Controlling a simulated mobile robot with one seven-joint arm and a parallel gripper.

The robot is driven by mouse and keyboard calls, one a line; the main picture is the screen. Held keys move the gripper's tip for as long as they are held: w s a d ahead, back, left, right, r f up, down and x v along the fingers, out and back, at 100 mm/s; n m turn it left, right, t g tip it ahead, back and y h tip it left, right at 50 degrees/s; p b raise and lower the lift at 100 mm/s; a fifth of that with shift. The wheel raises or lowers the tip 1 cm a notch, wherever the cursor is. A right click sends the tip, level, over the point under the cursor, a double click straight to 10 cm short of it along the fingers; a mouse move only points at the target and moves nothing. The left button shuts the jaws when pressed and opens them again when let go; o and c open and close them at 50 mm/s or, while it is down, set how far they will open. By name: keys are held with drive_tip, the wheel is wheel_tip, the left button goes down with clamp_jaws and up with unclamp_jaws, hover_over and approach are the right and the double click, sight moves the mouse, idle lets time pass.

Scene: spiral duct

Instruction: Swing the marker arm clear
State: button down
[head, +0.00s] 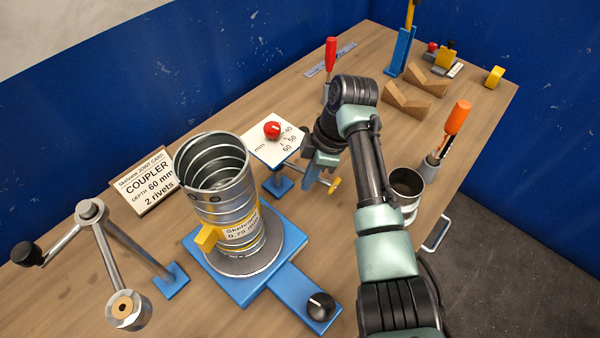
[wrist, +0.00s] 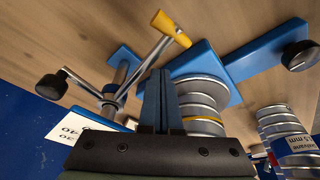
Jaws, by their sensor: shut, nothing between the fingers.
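A metal arm with a yellow, marker-like tip (head: 334,187) stands on a blue-based post right of the upright spiral duct (head: 228,180). In the wrist view its yellow tip (wrist: 170,28) points up and right, and its black knob (wrist: 50,86) lies at the left. I take this for the marker arm. My gripper (head: 309,180) is shut and empty beside this arm. In the wrist view the closed fingers (wrist: 159,80) appear between its post and the duct; contact cannot be told. The head view hides part of the arm behind my gripper.
A depth scale card (head: 263,150) with a red knob (head: 272,129) stands behind the duct. Another jointed metal stand (head: 90,212) is at left. A can (head: 407,185) and an orange-handled tool (head: 457,118) stand right of my arm.

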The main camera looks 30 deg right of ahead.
drive_tip(key=shift+w+d+b, duration=0.15)
drive_tip(key=shift+d+b, duration=0.15)
drive_tip(key=shift+d, duration=0.2)
